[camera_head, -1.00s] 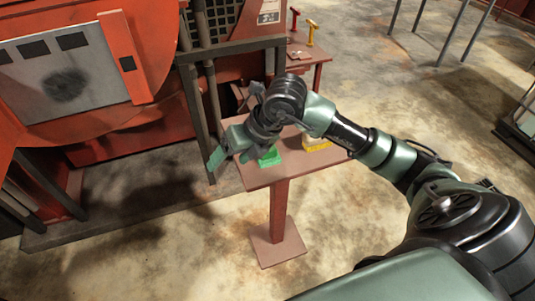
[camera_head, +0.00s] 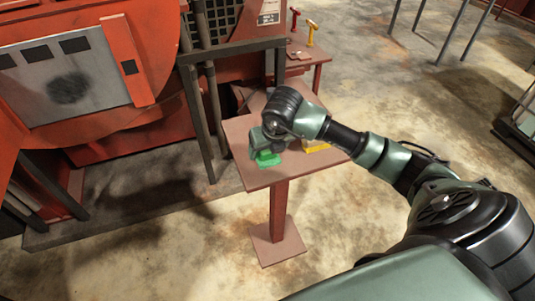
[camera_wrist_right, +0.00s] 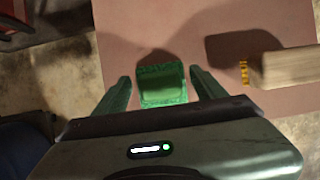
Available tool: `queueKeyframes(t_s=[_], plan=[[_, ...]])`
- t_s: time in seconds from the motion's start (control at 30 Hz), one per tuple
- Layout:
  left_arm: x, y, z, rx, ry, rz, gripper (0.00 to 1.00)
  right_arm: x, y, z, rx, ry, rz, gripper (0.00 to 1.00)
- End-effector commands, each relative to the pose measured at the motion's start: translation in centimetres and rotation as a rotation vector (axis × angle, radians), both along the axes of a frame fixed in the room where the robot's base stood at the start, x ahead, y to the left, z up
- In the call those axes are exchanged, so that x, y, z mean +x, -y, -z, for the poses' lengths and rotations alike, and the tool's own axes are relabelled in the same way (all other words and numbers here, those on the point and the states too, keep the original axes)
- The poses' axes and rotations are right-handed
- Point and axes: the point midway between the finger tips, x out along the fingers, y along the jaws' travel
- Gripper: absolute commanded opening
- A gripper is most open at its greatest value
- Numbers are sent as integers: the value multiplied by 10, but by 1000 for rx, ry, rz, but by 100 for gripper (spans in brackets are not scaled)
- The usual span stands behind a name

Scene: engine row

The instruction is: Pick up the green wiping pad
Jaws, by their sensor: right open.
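The green wiping pad (camera_head: 267,159) lies on the small brown table (camera_head: 259,179) in the head view, partly hidden by my right gripper (camera_head: 262,150) just above it. In the right wrist view the pad (camera_wrist_right: 162,85) sits between the two fingers of my right gripper (camera_wrist_right: 161,88), which is open. A gap shows between the pad and each finger in that view. How far the fingertips are above the tabletop is hard to tell. My left gripper is not in view.
A yellow-bottomed brush or block (camera_head: 316,146) lies right of the pad on the same table; its pale body shows in the wrist view (camera_wrist_right: 285,67). An orange machine (camera_head: 150,60) with dark posts stands close on the left. Another small table (camera_head: 318,57) with tools stands behind.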

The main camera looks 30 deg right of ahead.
Motion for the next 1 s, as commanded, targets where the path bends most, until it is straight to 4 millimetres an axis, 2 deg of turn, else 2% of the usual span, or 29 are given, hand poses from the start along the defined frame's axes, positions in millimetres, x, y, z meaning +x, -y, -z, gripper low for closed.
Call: queueKeyframes(t_s=[0.13,0.17,0.33,0.57,0.73,0.87,1.0], plan=[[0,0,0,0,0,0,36,0,0,0,0,0,0,71],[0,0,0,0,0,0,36,0,0,0,0,0,0,68],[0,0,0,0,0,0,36,0,0,0,0,0,0,21],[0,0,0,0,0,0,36,0,0,-1,0,1,0,21],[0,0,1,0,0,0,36,1,0,-9,-1,4,1,21],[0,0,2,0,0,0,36,1,0,-25,-1,6,0,21],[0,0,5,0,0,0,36,2,0,-57,0,10,0,21]])
